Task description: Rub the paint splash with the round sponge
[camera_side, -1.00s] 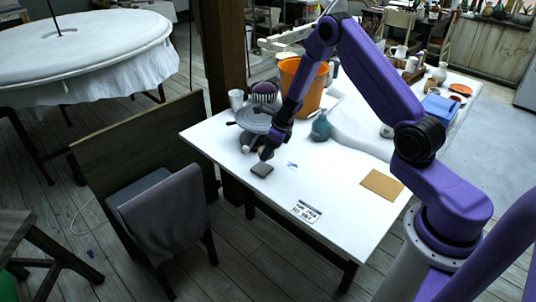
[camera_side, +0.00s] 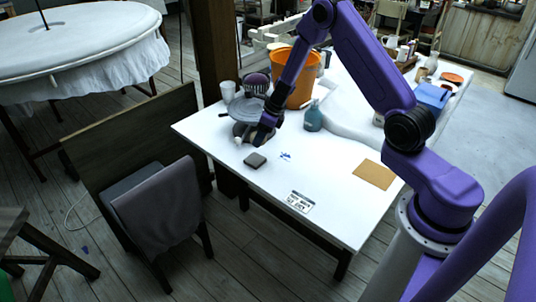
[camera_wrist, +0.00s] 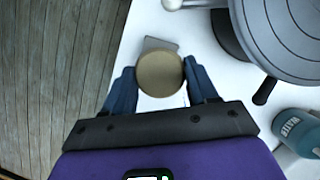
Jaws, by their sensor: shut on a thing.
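The round sponge (camera_wrist: 160,74) is a tan disc between the two blue fingers of my gripper (camera_wrist: 163,88) in the wrist view. My gripper is shut on it. In the side view my gripper (camera_side: 263,140) is over the white table, in front of the grey banding wheel, and I cannot make out the sponge there. The paint splash (camera_side: 286,156) is a small blue mark on the tabletop, to the right of my gripper and slightly lower in the picture. I do not see the splash in the wrist view.
A dark square block (camera_side: 255,160) lies just below my gripper. The grey wheel (camera_side: 242,106), an orange bucket (camera_side: 295,82) and a teal bottle (camera_side: 313,118) stand behind. A label card (camera_side: 300,202) and a tan board (camera_side: 374,174) lie on the otherwise clear front tabletop.

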